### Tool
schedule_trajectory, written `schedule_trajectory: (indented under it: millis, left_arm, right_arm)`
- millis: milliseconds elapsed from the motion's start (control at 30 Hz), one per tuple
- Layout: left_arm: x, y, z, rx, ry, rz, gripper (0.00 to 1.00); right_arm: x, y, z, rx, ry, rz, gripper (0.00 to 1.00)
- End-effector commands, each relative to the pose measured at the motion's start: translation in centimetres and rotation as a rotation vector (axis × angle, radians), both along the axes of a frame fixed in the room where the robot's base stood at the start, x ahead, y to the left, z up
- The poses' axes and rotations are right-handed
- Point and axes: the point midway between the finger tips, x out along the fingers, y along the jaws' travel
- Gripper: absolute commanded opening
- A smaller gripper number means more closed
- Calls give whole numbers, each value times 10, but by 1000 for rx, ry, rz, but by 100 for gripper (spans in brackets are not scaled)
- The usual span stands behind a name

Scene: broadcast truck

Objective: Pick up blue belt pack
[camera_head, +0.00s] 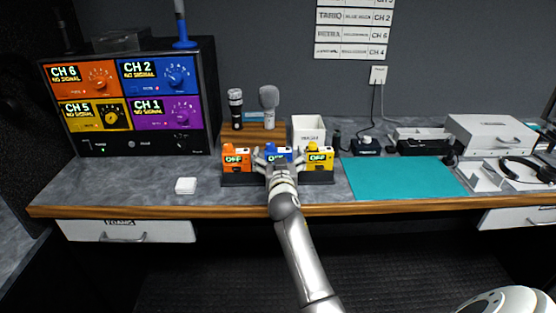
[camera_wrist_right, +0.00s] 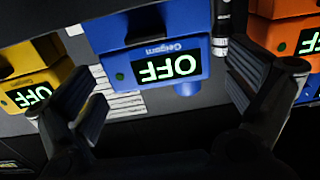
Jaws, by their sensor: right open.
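The blue belt pack (camera_head: 278,153) stands in a dark rack between the orange belt pack (camera_head: 236,158) and the yellow belt pack (camera_head: 319,157) near the counter's front edge. Its display reads OFF. My right gripper (camera_head: 279,163) is right in front of it, partly hiding it. In the right wrist view the blue belt pack (camera_wrist_right: 160,50) shows upside down between the spread fingers of my right gripper (camera_wrist_right: 165,95), which is open. The yellow pack (camera_wrist_right: 30,85) lies beyond one finger and the orange pack (camera_wrist_right: 290,35) beyond the other. My left gripper is not in view.
A white container (camera_head: 308,130) and two microphones (camera_head: 269,105) stand behind the packs. A large channel panel (camera_head: 135,95) is at the left. A teal mat (camera_head: 400,178) lies to the right, with a headset (camera_head: 528,168) farther right. A small white block (camera_head: 186,186) lies left of the rack.

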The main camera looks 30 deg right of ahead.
Motion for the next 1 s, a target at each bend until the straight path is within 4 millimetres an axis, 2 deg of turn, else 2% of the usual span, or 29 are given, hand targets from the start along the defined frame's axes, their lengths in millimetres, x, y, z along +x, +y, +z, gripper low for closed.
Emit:
schedule_trajectory:
  millis: [200,500,933,1000]
  left_arm:
    - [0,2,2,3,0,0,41]
    - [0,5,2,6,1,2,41]
    - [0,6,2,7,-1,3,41]
    - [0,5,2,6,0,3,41]
  right_arm:
    - [17,-11,0,-1,1,-1,100]
    - [20,-12,0,0,0,0,100]
    - [19,-11,0,0,0,0,45]
    - [20,-11,1,-2,-3,1,45]
